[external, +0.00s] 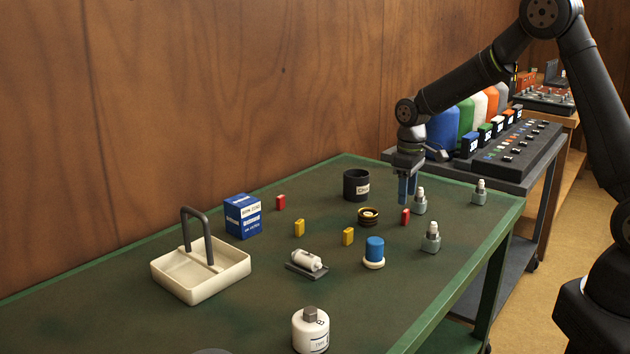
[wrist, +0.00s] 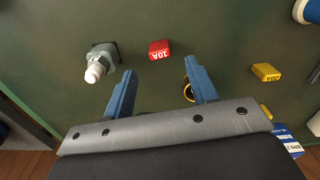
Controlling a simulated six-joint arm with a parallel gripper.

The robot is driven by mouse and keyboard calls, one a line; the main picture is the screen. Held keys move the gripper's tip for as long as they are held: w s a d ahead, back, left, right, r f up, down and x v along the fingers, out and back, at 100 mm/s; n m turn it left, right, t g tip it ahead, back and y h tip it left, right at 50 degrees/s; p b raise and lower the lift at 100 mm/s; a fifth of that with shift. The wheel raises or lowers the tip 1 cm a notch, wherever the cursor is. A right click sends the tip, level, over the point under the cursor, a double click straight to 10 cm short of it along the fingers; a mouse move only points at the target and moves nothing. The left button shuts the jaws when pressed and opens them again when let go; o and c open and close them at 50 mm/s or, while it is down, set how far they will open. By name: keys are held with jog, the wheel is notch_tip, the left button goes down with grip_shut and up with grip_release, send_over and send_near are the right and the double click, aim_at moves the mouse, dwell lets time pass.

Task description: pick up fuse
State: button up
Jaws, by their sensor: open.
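Several small fuses lie on the green table. A red fuse (external: 405,216) is just below my gripper (external: 407,190). In the wrist view this red fuse (wrist: 159,49) reads 10A and lies just beyond and between the blue fingertips (wrist: 161,76). My gripper is open, pointing down, above the table, with nothing between its fingers. Another red fuse (external: 280,202) lies by the blue box. Two yellow fuses (external: 299,228) (external: 347,236) lie mid-table; one yellow fuse (wrist: 265,72) marked 20A shows in the wrist view.
A spark plug in a grey holder (external: 419,203) stands close beside the fingers, with two more nearby. A dark round tin (external: 368,217) and black cup (external: 356,185) stand left. A blue-capped bottle (external: 374,252), blue box (external: 242,216) and cream tray (external: 200,271) are farther off.

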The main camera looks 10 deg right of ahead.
aim_at(405, 210)
jog(key=shift+f, duration=3.45)
jog(key=c, duration=1)
jog(key=shift+r, duration=0.1)
jog(key=shift+c, duration=0.2)
